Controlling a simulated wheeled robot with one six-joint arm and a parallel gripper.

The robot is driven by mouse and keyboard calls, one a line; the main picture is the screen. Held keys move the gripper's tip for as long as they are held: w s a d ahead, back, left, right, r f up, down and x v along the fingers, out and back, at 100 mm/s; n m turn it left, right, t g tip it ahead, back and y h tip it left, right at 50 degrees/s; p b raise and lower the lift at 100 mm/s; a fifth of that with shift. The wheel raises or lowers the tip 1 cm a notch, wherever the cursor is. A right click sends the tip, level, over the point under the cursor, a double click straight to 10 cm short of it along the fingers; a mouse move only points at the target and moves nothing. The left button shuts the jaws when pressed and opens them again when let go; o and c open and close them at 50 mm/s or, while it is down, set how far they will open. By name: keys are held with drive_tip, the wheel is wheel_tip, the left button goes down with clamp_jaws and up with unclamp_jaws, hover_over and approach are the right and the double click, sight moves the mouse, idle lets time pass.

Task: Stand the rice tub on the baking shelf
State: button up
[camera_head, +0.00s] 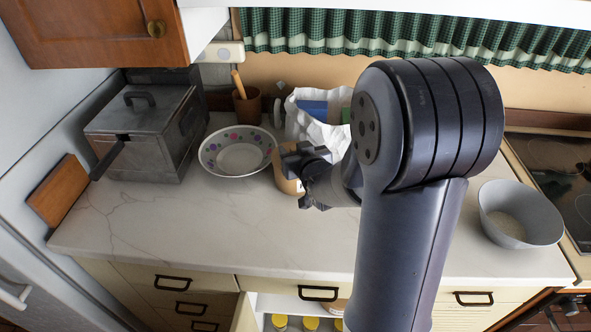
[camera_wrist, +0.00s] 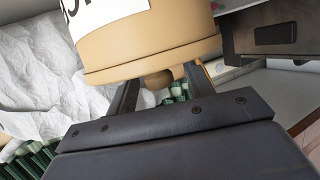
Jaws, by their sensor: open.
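The rice tub is most likely the tan tub (camera_head: 287,182) on the worktop (camera_head: 170,225), partly hidden behind my gripper (camera_head: 298,162). In the wrist view the tan tub (camera_wrist: 150,38) fills the top, with a white label (camera_wrist: 103,12) whose lettering is cut off. A round tan knob (camera_wrist: 160,79) shows at its lid end, between my two open fingers. I cannot tell whether either finger touches it. Below the worktop an open cupboard (camera_head: 262,303) shows a pale shelf with several yellow-lidded jars (camera_head: 310,323); I cannot tell whether this is the baking shelf.
A floral bowl (camera_head: 238,152) and a metal box (camera_head: 145,125) stand left of the tub. A crumpled white bag (camera_head: 312,130) is close behind it. A grey bowl (camera_head: 518,213) stands at the right by the hob (camera_head: 565,170). The front left worktop is clear.

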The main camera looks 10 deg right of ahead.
drive_tip(key=shift+w+f, duration=0.1)
drive_tip(key=shift+w, duration=0.15)
clamp_jaws()
idle(0.4)
idle(0.4)
